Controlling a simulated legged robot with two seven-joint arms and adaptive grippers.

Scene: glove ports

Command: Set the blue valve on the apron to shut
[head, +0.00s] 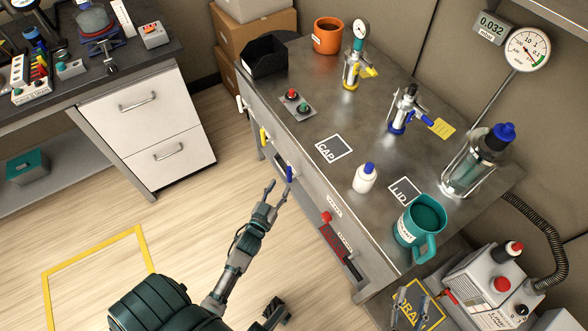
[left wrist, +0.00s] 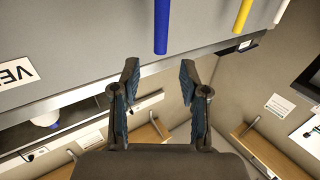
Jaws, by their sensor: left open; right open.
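The blue valve lever (head: 289,174) is on the bench's front apron (head: 312,192). It looks about upright in the head view, parallel to the yellow lever beside it. In the left wrist view the blue lever (left wrist: 161,25) comes in from the top edge; its mount is out of frame. My left gripper (head: 277,187) is open and empty just below and in front of the blue lever. In the left wrist view its fingertips (left wrist: 158,68) stand on either side of the lever's line, with the lever's end beyond them and apart. My right gripper (head: 412,302) is open at the lower right, away from the apron levers.
A yellow lever (head: 263,137) and a white lever (head: 241,104) are farther along the apron; a red knob (head: 327,217) is on the nearer side. Bench-top fittings include a blue-handled one (head: 397,127). A teal mug (head: 420,220) stands near the bench corner. Floor at left is clear.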

